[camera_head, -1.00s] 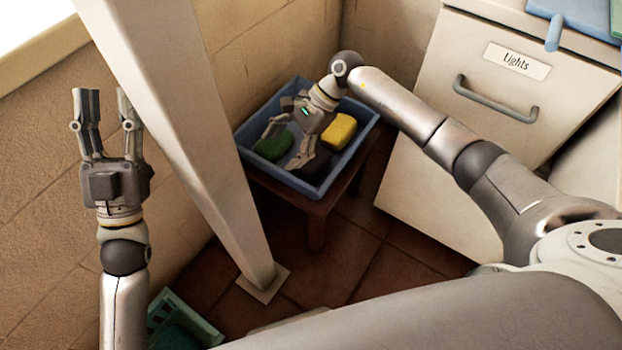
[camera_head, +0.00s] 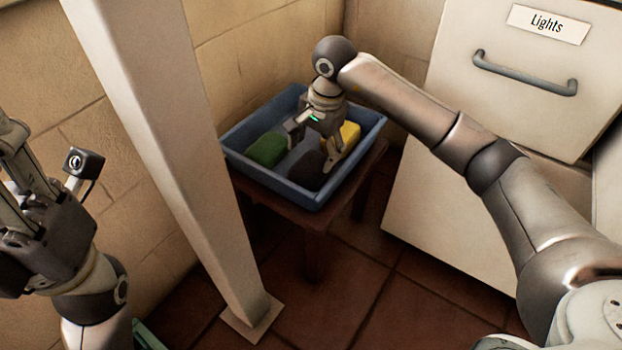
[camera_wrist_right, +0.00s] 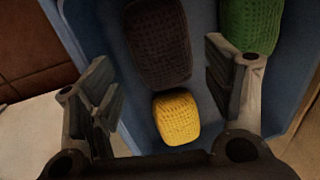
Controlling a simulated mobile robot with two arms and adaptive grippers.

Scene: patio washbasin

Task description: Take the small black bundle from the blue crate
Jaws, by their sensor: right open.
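The small black bundle (camera_head: 307,168) lies in the blue crate (camera_head: 338,183), between a green bundle (camera_head: 265,149) and a yellow bundle (camera_head: 350,133). My right gripper (camera_head: 313,145) is open and points down into the crate, its fingers partly hiding the bundles. In the right wrist view the black bundle (camera_wrist_right: 158,45) lies between and beyond the open fingers (camera_wrist_right: 165,85), clear of both. The yellow bundle (camera_wrist_right: 177,118) is nearer, also between them. My left gripper (camera_head: 15,175) is away at the left edge, partly cut off, its fingers apart.
The crate stands on a low dark wooden table (camera_head: 310,221). A pale post (camera_head: 165,120) rises left of it, close to the crate. A cabinet with a "Lights" drawer (camera_head: 520,85) is at the right. Tiled floor (camera_head: 345,270) is open in front.

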